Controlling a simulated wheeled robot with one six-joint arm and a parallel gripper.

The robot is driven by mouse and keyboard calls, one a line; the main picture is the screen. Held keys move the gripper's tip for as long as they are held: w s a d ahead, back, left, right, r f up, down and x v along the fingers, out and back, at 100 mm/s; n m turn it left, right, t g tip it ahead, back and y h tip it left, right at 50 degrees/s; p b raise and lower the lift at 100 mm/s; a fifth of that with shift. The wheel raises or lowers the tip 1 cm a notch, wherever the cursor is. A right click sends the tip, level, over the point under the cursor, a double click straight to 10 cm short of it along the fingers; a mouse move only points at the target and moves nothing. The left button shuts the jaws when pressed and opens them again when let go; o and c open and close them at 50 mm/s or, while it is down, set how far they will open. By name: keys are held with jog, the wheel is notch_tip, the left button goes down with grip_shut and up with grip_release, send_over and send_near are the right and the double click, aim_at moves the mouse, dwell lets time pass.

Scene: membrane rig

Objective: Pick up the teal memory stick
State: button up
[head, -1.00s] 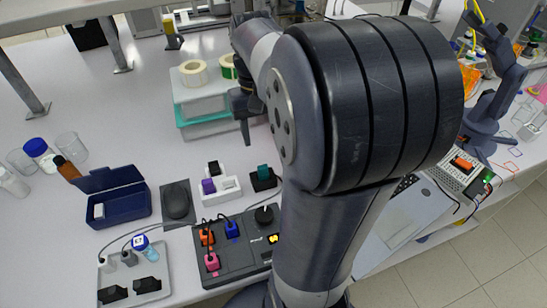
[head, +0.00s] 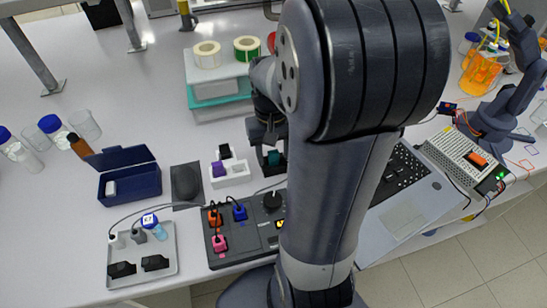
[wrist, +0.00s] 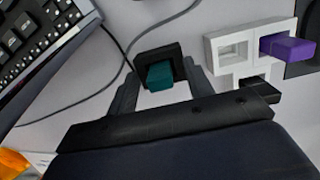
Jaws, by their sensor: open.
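The teal memory stick (wrist: 160,75) stands in a small black holder (wrist: 146,58) in the wrist view. It also shows in the head view (head: 274,158), just below my gripper (head: 268,142) and partly hidden by my arm. In the wrist view my gripper (wrist: 162,92) is open, with one finger on either side of the stick. I cannot tell whether the fingers touch it or the holder.
A white holder (head: 238,172) with a purple stick (head: 218,169) and a black one stands just left of the teal stick. A control box (head: 252,232) with coloured plugs and cables is in front. A laptop (head: 415,195) lies to the right.

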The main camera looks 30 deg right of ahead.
grip_shut()
dwell(0.5)
jog(key=shift+r, duration=0.1)
